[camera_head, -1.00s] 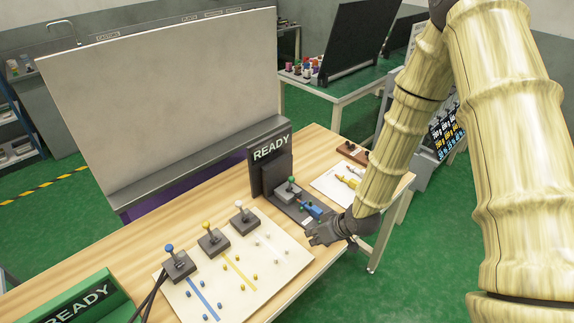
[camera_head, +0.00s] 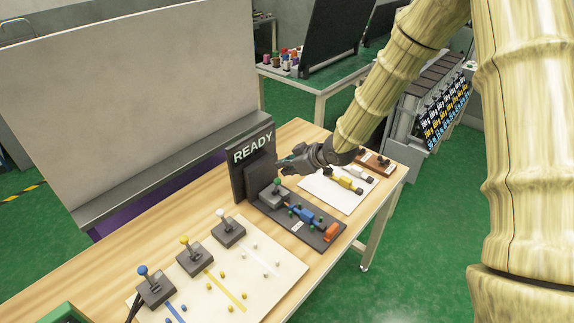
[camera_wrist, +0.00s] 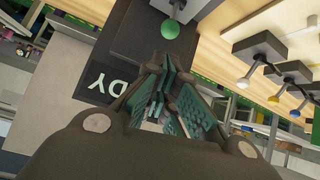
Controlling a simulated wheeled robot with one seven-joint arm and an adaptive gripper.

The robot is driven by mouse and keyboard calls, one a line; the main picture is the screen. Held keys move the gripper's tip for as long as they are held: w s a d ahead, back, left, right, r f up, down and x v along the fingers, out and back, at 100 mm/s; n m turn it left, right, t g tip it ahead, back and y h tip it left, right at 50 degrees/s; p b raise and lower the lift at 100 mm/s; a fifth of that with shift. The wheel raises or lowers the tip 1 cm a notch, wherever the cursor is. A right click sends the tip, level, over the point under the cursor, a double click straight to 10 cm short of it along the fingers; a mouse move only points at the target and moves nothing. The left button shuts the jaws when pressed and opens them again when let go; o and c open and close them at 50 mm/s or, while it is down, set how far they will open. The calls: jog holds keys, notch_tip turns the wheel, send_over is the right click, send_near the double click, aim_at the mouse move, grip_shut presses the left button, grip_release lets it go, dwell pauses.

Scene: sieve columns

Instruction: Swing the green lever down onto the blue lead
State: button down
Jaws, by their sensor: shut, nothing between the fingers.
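The green lever (camera_head: 276,184) has a green ball knob and stands upright on a grey block at the foot of the READY panel (camera_head: 253,148). Its green knob (camera_wrist: 170,29) also shows in the wrist view, beyond my fingertips. The blue lead (camera_head: 303,214) lies on the dark base plate just right of the lever, with green pegs around it and an orange piece at the far end. My gripper (camera_head: 284,165) is shut and empty, just above and to the right of the lever, close to the panel. I see no contact with the knob.
A white board (camera_head: 263,262) with blue, yellow and white levers is at the front left. A white sheet (camera_head: 323,193) with yellow and white leads lies to the right, a brown block (camera_head: 377,162) beyond it. A large grey screen (camera_head: 115,95) stands behind the table.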

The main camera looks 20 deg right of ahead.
jog(key=p+x, duration=0.1)
jog(key=x, duration=0.5)
jog(key=shift+w+a+f+p, duration=0.2)
jog(key=shift+a+f+p, duration=0.05)
jog(key=shift+a+p, duration=0.05)
